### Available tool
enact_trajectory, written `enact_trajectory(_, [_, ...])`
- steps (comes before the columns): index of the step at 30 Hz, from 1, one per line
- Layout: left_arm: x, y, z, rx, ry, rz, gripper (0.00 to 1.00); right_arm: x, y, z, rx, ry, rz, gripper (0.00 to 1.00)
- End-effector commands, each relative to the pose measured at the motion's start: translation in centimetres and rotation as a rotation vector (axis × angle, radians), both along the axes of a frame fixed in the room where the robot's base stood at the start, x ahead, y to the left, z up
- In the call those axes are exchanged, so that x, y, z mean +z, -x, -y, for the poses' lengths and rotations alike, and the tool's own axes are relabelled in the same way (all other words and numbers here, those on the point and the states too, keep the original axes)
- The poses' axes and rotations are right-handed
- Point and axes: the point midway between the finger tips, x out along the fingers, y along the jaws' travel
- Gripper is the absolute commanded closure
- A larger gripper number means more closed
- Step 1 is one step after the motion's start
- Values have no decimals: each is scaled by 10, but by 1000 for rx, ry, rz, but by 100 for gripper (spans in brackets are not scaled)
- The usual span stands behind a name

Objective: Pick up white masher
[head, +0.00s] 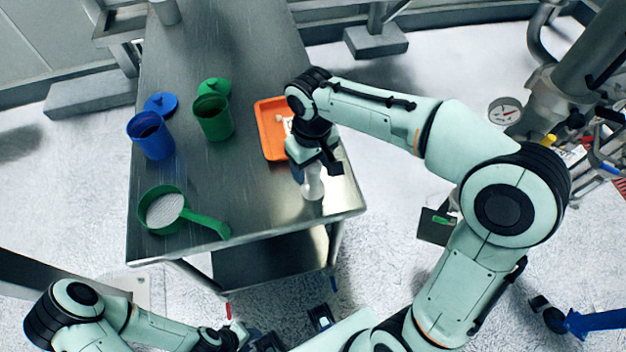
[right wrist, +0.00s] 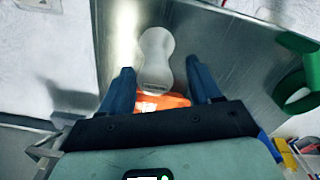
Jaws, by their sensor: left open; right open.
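The white masher (head: 313,188) is at the right front corner of the metal table, partly hidden by my right gripper (head: 307,170) above it. In the right wrist view the masher (right wrist: 155,58) is a pale, narrow-waisted shape. Its near end shows between the blue fingers of my right gripper (right wrist: 159,70), with gaps on both sides. The right gripper is open and holds nothing. My left gripper (head: 290,332) is open at the bottom edge of the head view, away from the table and partly cut off.
An orange tray (head: 264,130) lies just behind the masher. A green sifter (head: 143,216) with white powder sits at the table's front left. A blue container (head: 151,142) and a green container (head: 211,125) stand farther back, lids beside them. The table's middle is clear.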

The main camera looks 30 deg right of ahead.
Motion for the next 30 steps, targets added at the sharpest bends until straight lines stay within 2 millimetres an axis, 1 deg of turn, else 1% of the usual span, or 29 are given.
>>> enact_trajectory(6, [-2,1,0,0,0,-1,57,-34,-4,6,1,0,-4,37])
enact_trajectory(9, [-4,2,0,0,0,-2,57,-44,-4,6,1,-1,-3,37])
enact_trajectory(12, [-4,2,0,0,0,-2,57,-48,-4,6,0,-1,-1,37])
enact_trajectory(17, [-4,2,0,0,0,-2,57,-47,-4,6,0,-1,0,37])
enact_trajectory(18, [-4,2,0,0,0,-2,57,-47,-4,6,0,-1,0,40])
enact_trajectory(20, [-4,2,0,0,0,-2,57,-47,-4,6,0,-1,-1,60])
enact_trajectory(21, [-4,2,0,0,0,-2,57,-47,-4,6,0,-1,-1,73])
enact_trajectory(23, [-4,2,0,0,0,-2,57,-47,-4,6,0,-1,-1,92])
enact_trajectory(24, [-4,2,0,0,0,-2,57,-47,-4,6,0,-1,-1,100])
enact_trajectory(30, [-4,2,0,0,0,-2,57,-47,-5,5,0,-1,1,100])
